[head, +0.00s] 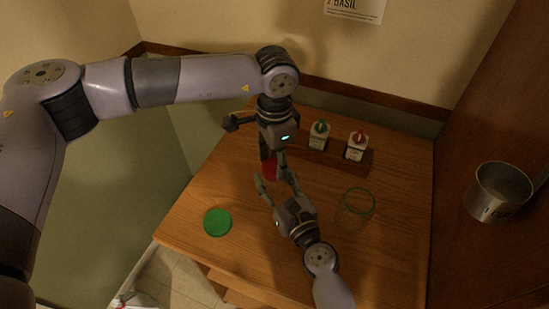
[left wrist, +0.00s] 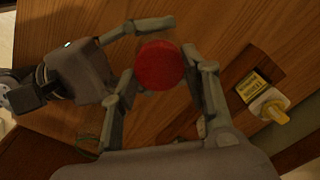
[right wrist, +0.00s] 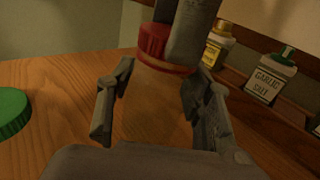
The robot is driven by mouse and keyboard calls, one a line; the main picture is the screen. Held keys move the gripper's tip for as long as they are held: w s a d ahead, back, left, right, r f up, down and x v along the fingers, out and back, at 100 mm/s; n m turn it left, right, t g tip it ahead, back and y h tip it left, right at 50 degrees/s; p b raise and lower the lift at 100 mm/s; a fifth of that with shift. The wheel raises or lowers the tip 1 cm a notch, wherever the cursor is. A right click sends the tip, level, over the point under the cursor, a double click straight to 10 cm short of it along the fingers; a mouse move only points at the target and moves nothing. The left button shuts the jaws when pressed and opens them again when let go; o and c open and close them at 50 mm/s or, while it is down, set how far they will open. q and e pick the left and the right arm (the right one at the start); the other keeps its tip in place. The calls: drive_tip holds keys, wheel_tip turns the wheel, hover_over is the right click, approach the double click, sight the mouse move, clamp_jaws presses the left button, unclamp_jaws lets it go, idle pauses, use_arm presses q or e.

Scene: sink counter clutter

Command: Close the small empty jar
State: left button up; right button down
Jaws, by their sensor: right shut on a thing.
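The small clear jar (right wrist: 158,100) stands between my right gripper's fingers (right wrist: 158,105), which are shut on it. Its red rim (right wrist: 168,66) shows at the top. A red lid (right wrist: 152,40) is at the rim, apparently offset; I cannot tell whether it rests there or is just above. In the left wrist view the round red lid (left wrist: 161,66) lies between the fingertips of my left gripper (left wrist: 163,70), which comes from above; whether they press on it is unclear. In the head view the lid (head: 270,170) is partly hidden by both grippers (head: 272,158) (head: 278,185).
A green lid (head: 217,222) lies on the wooden table at left. A clear jar with a green rim (head: 359,188) stands at right. The front table is clear.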

use_arm(q)
drive_tip(key=o, duration=0.4)
drive_tip(key=shift+r, duration=0.1)
drive_tip(key=shift+r, duration=2.15)
drive_tip(key=shift+c, duration=0.4)
